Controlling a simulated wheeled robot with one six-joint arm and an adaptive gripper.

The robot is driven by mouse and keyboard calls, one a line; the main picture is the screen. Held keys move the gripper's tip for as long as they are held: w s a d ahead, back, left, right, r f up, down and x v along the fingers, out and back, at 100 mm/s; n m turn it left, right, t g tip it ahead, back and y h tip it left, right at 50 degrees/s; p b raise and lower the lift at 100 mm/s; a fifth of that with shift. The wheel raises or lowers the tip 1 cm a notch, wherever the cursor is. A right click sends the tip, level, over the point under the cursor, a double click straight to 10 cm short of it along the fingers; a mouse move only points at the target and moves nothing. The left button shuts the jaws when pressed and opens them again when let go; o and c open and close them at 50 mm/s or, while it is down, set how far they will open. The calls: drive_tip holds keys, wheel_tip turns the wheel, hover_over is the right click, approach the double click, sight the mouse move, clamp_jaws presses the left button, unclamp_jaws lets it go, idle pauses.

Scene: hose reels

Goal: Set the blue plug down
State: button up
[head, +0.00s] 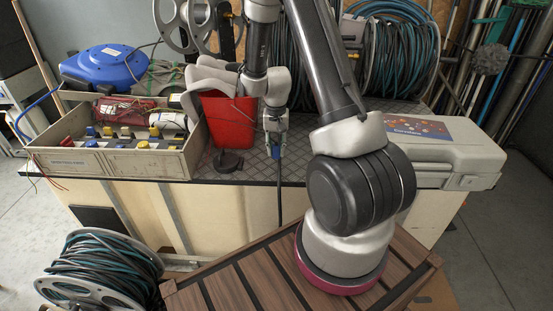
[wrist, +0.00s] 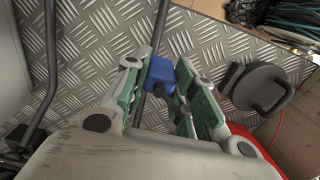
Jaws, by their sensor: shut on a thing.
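The blue plug (head: 276,153) is between the fingers of my gripper (head: 275,138), near the front edge of the workbench. The wrist view also shows the plug (wrist: 158,71) between the green-padded fingers of my gripper (wrist: 164,72), which is shut on it. A dark cable (head: 280,192) hangs from the plug over the bench's front edge. The bench top is dark chequered metal plate (wrist: 206,48). I cannot tell whether the plug touches the plate or hangs just above it. The fingers hide part of the plug.
A red bucket (head: 228,118) and a black round piece (head: 228,161) stand left of my gripper. A beige box of connectors (head: 150,163) is farther left. A grey case (head: 440,150) lies at the right. Hose reels (head: 400,50) stand behind.

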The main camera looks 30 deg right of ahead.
drive_tip(key=shift+a+f, duration=0.15)
drive_tip(key=shift+f, duration=2.1)
drive_tip(key=o, duration=1)
drive_tip(key=shift+f, duration=0.1)
drive_tip(key=shift+o, duration=0.2)
wheel_tip(320, 180, up, 12)
drive_tip(key=shift+r, duration=0.15)
wheel_tip(320, 180, up, 9)
drive_tip(key=n+t, duration=0.1)
hover_over(276, 158)
drive_tip(key=s+a, duration=0.1)
drive_tip(key=s, duration=0.1)
drive_tip(key=s+a+r+n+t, duration=0.2)
drive_tip(key=s+a+r+n, duration=0.15)
drive_tip(key=s+r, duration=0.9)
drive_tip(key=s+r+n+t, duration=0.1)
drive_tip(key=s+r+n, duration=0.1)
drive_tip(key=s, duration=0.7)
drive_tip(key=shift+a+r, duration=0.4)
drive_tip(key=shift+r, duration=0.15)
